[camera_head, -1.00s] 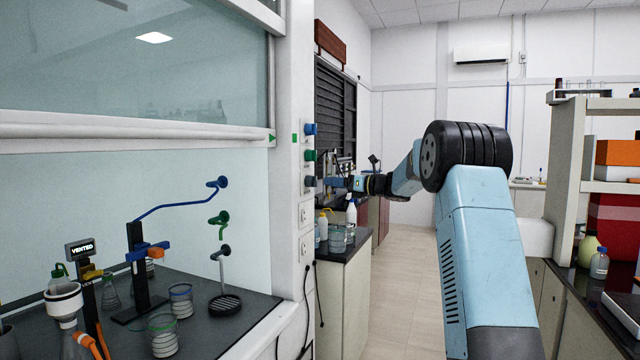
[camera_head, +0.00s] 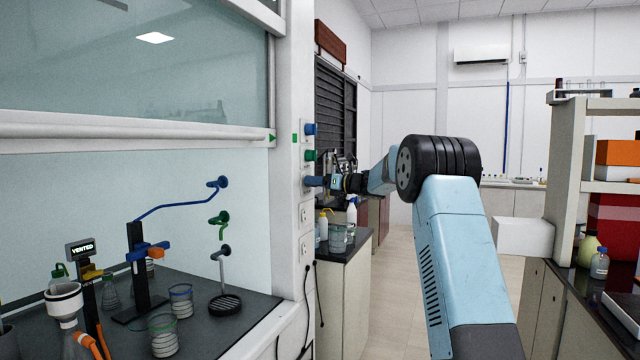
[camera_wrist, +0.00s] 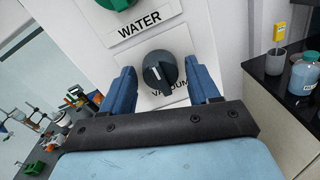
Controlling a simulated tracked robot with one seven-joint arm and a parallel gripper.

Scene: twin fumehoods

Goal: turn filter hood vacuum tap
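The vacuum tap is a dark grey round knob (camera_wrist: 160,72) with a white mark, on a white panel above a label reading VACUUM, partly covered. In the wrist view my gripper (camera_wrist: 164,80) is open, its two blue fingers on either side of the knob. Gaps show between the fingers and the knob, so I see no grip on it. In the head view my gripper (camera_head: 318,181) reaches the hood's right post (camera_head: 290,215) at the lowest of three knobs, and hides most of that knob.
Above it on the post are a green knob (camera_head: 310,155), labelled WATER in the wrist view, and a blue knob (camera_head: 310,129). Sockets (camera_head: 305,214) sit below. The hood worktop at left holds glassware and a display reading VENTED (camera_head: 81,248). A side bench (camera_head: 345,250) with bottles stands behind.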

